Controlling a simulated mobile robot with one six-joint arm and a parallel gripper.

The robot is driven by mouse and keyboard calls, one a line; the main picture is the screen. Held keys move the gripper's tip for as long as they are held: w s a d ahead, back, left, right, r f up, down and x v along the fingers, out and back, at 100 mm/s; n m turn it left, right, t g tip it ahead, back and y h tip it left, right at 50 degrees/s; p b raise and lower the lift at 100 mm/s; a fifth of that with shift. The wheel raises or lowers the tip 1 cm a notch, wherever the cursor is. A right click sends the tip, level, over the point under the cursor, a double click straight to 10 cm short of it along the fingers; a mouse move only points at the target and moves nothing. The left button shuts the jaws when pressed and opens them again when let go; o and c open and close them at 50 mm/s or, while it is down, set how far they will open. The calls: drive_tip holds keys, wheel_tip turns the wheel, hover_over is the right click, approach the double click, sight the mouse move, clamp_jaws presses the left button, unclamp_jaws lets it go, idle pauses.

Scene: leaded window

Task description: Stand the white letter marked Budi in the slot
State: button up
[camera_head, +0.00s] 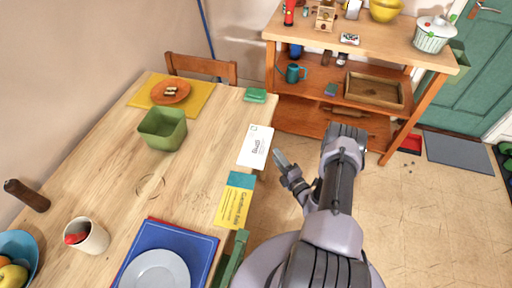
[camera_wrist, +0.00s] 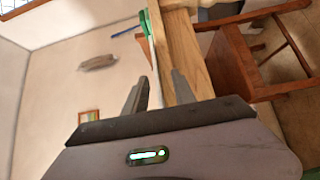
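A white letter (camera_head: 255,147) with dark writing, too small to read, lies flat at the table's right edge in the head view. I cannot pick out a slot in either view.
A wooden shelf unit (camera_head: 350,55) stands behind. Open floor (camera_head: 430,210) lies right of my arm.

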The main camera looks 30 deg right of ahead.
sight(256, 145)
drive_tip(key=w, duration=0.2)
drive_tip(key=w+b, duration=0.1)
drive_tip(key=w, duration=0.2)
drive_tip(key=shift+w+a+r+b, duration=0.15)
drive_tip(key=shift+w+r+b, duration=0.15)
drive_tip(key=shift+r, duration=0.1)
clamp_jaws()
